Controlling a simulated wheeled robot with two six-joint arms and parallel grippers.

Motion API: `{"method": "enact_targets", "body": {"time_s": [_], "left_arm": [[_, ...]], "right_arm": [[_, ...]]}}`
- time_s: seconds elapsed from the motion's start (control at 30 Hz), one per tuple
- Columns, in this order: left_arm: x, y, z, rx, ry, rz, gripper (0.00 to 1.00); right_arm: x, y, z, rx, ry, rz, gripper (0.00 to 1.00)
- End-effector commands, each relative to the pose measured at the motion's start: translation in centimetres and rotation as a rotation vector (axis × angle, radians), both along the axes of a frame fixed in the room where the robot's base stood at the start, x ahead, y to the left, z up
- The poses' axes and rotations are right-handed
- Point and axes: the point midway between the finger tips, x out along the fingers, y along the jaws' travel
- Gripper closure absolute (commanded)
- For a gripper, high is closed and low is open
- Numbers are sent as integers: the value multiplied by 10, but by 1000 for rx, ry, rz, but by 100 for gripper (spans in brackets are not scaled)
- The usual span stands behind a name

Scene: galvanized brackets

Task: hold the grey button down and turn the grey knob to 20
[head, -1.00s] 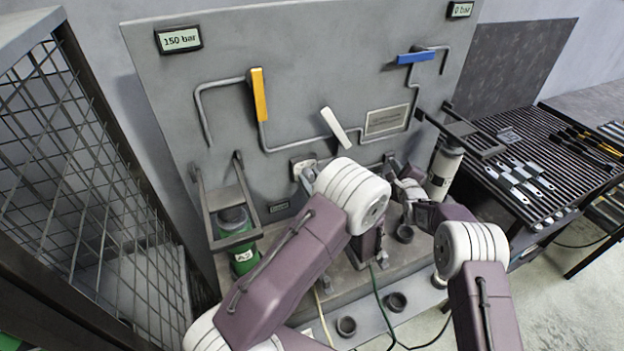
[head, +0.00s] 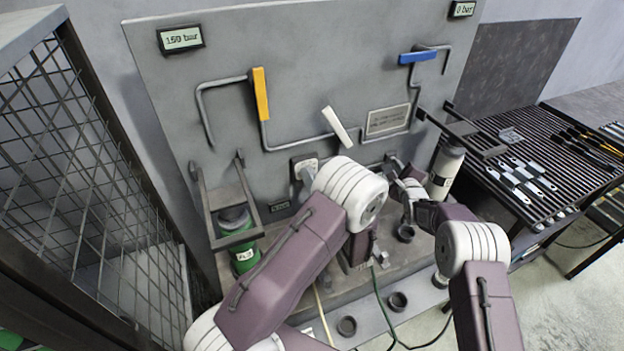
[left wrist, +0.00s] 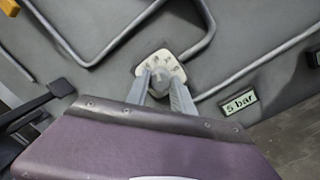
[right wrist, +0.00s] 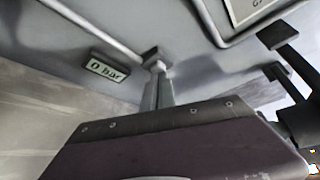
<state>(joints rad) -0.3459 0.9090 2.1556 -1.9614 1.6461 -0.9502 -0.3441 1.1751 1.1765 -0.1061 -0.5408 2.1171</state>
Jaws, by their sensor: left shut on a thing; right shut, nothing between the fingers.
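The grey knob (left wrist: 158,78) sits on a pale dial plate (left wrist: 173,62) on the panel. My left gripper (left wrist: 164,92) is shut on the knob, with a finger on each side. The dial's markings are too small to read. In the head view the dial plate (head: 304,162) shows beside my left arm, which hides most of that gripper. The grey button (right wrist: 156,67) sits on a dark mount on the panel. My right gripper (right wrist: 158,90) is shut and empty, its tips at the button, seemingly touching it; how far the button is pressed I cannot tell.
The panel carries pipes, a yellow lever (head: 260,94), a white lever (head: 337,127) and a blue lever (head: 417,58). Displays read 5 bar (left wrist: 240,102) and 0 bar (right wrist: 106,69). A mesh cage (head: 90,170) stands left; a slatted tool table (head: 520,205) stands right.

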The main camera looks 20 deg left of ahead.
Motion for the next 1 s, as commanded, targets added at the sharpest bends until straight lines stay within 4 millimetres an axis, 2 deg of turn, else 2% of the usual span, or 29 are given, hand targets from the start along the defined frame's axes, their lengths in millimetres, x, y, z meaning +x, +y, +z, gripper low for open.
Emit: {"method": "enact_targets", "body": {"time_s": [0.5, 1.0], "left_arm": [[0, 1, 3, 259, 282, 0, 100], [0, 1, 4, 338, 369, 0, 100]], "right_arm": [[0, 1, 0, -1, -1, 1, 100], [0, 1, 1, -1, -1, 1, 100]]}}
